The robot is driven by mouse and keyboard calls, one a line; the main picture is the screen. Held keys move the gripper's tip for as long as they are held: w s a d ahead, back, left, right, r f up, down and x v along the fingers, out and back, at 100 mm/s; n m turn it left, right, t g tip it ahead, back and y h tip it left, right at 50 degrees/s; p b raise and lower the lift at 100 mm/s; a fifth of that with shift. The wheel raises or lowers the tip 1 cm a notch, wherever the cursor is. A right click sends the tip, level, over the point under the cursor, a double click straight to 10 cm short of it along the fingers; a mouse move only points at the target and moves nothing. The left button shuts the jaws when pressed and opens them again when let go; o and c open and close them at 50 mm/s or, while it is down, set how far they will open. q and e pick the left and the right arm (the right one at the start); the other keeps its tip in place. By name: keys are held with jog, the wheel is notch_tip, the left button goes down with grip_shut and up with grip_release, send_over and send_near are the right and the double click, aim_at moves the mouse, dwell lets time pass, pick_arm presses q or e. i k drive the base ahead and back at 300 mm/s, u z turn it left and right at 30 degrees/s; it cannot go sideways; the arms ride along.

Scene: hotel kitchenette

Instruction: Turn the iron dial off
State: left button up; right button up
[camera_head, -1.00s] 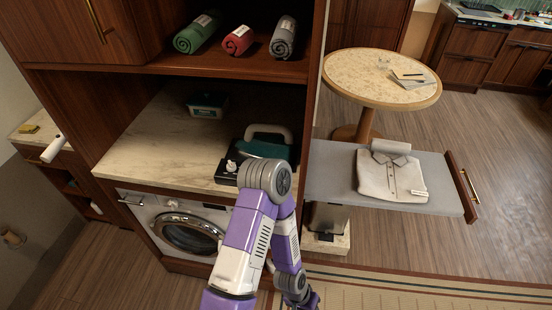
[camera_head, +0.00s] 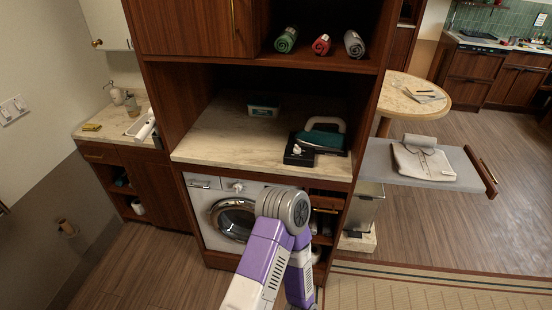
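The iron (camera_head: 325,137), with a dark green body and a pale handle, rests on a black base (camera_head: 301,159) on the marble counter inside the wooden cabinet. A small white knob (camera_head: 297,149) on the front left of the base looks like the dial; its setting is too small to read. One of my purple and white arms rises from the bottom middle, bent at a grey joint in front of the washing machine, well below and apart from the iron. Neither of my grippers shows.
Rolled towels (camera_head: 322,45) lie on the shelf above. A washing machine (camera_head: 229,215) sits below the counter (camera_head: 215,140). A pulled-out grey board (camera_head: 384,168) with a folded shirt (camera_head: 424,163) juts out at right. The front counter is bare.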

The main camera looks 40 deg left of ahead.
aim_at(297, 150)
jog(key=u, duration=1.45)
